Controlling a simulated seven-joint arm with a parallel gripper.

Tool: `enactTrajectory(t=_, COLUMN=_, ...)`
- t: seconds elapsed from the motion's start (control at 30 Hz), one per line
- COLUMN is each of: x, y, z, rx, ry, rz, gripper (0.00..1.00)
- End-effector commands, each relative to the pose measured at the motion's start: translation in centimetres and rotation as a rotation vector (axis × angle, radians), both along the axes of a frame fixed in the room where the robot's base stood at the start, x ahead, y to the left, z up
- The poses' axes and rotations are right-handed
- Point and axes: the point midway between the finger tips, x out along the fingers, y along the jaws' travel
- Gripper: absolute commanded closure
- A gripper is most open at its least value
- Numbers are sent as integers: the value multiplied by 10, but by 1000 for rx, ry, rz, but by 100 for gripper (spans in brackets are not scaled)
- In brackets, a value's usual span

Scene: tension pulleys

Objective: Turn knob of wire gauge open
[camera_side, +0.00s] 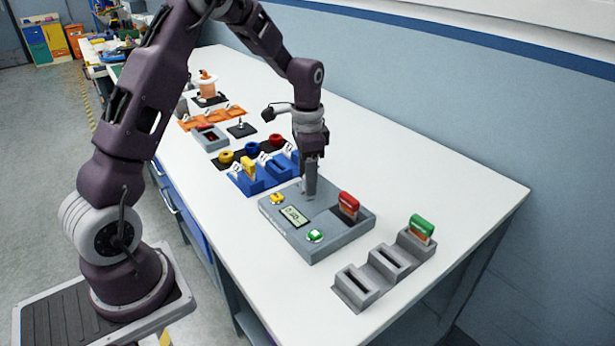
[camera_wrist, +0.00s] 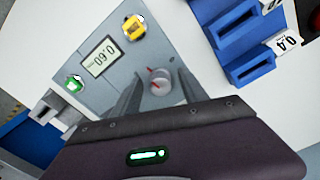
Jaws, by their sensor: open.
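The wire gauge is a grey box (camera_side: 318,234) on the white bench, with a display, a yellow button and a green button; it also shows in the wrist view (camera_wrist: 105,88). Its display (camera_wrist: 100,57) appears upside down in the wrist view and seems to read 0.60. Its round grey knob (camera_wrist: 161,88) with red marks lies between my two fingers in the wrist view. My gripper (camera_side: 309,194) is open and points down over the gauge, low at the knob. Whether the fingers touch the knob I cannot tell. In the side view the fingers mostly hide the knob.
A red-topped piece (camera_side: 348,204) stands in the gauge's right part. A grey stepped holder (camera_side: 385,270) with a green-topped piece (camera_side: 421,226) stands to the right. A blue slotted holder (camera_side: 262,175) is close behind the gauge on the left. The bench front is clear.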

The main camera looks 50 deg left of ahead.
Motion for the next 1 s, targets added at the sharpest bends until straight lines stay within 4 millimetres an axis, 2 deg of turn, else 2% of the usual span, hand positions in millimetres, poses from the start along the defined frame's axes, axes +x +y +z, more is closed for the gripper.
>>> enactTrajectory(t=0.27, x=0, y=0, z=-3, rx=1, ry=-1, rz=0, gripper=49)
enactTrajectory(t=0.5, x=0, y=0, z=-3, rx=1, ry=-1, rz=0, gripper=96)
enactTrajectory(t=0.53, x=0, y=0, z=-3, rx=1, ry=-1, rz=0, gripper=100)
enactTrajectory(t=0.77, x=0, y=0, z=-3, rx=1, ry=-1, rz=11, gripper=100)
enactTrajectory(t=1.0, x=0, y=-1, z=-3, rx=0, ry=-2, rz=111, gripper=100)
